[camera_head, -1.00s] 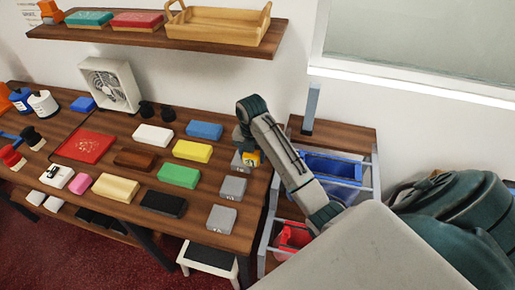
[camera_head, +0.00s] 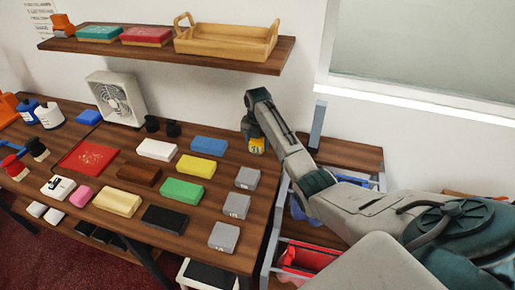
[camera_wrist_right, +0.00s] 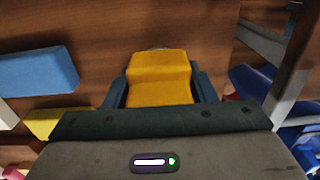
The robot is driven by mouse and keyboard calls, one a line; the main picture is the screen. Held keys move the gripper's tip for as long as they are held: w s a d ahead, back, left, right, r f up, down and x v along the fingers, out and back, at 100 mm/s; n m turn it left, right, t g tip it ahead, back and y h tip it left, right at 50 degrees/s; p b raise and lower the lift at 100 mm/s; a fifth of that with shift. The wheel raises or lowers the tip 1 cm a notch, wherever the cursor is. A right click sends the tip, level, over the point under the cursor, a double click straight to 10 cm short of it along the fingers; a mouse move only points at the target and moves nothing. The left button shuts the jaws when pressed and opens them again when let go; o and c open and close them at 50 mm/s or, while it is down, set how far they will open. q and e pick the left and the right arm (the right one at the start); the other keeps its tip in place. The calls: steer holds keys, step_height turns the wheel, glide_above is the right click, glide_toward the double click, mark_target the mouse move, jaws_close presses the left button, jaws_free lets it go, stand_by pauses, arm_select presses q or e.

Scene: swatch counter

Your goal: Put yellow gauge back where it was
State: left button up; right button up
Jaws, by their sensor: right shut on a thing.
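The yellow gauge (camera_head: 257,147) is a small stepped yellow block at the right end of the wooden counter, near its back edge. My right gripper (camera_head: 254,139) is shut on it. In the right wrist view the gauge (camera_wrist_right: 160,78) sits between the two dark fingers, with wood behind it. It is held beyond the rearmost grey block (camera_head: 248,178), apart from it in the picture. How high it is above the counter I cannot tell. My left gripper is not in view.
Blue (camera_head: 209,145), yellow (camera_head: 196,166), green (camera_head: 182,190) and black (camera_head: 164,219) blocks lie left of the grey column. A white fan (camera_head: 116,97) stands at the back. A shelf (camera_head: 150,46) hangs above. A rack with bins (camera_head: 306,257) is at the right.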

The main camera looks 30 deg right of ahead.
mark_target(258, 149)
steer(key=shift+w+d, duration=0.15)
steer(key=shift+w, duration=0.05)
steer(key=shift+f+p, duration=0.35)
steer(key=shift+f, duration=0.05)
step_height(258, 149, down, 2)
steer(key=shift+s+f+p, duration=0.1)
steer(key=shift+p, duration=0.4)
steer(key=shift+f, duration=0.3)
steer(key=shift+f, duration=0.15)
steer(key=o, duration=0.9)
